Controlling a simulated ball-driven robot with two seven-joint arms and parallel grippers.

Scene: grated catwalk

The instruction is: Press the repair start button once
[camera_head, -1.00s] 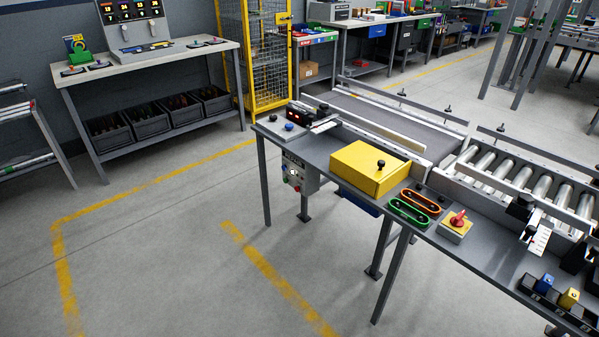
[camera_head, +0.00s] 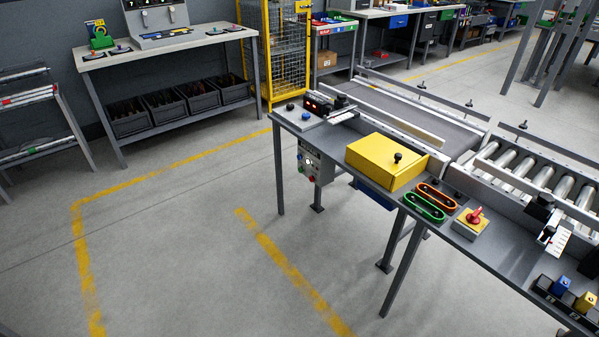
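No label reading repair start is legible, so I cannot tell which control is that button. A grey control box (camera_head: 315,163) with small round buttons, a red one (camera_head: 311,178) among them, hangs under the left end of the conveyor-side bench. On that bench's left end a plate carries a blue button (camera_head: 305,116) and a black knob (camera_head: 290,106). A red rotary-looking knob (camera_head: 474,216) sits on a yellow-topped box (camera_head: 470,226) farther right. Neither of my grippers is in view.
A yellow box (camera_head: 385,165) with a black knob and green (camera_head: 425,208) and orange (camera_head: 437,196) oval pieces are on the grey bench. Another workbench (camera_head: 170,50) and a yellow cage (camera_head: 272,55) stand behind. The floor left of the bench is clear, with yellow lines.

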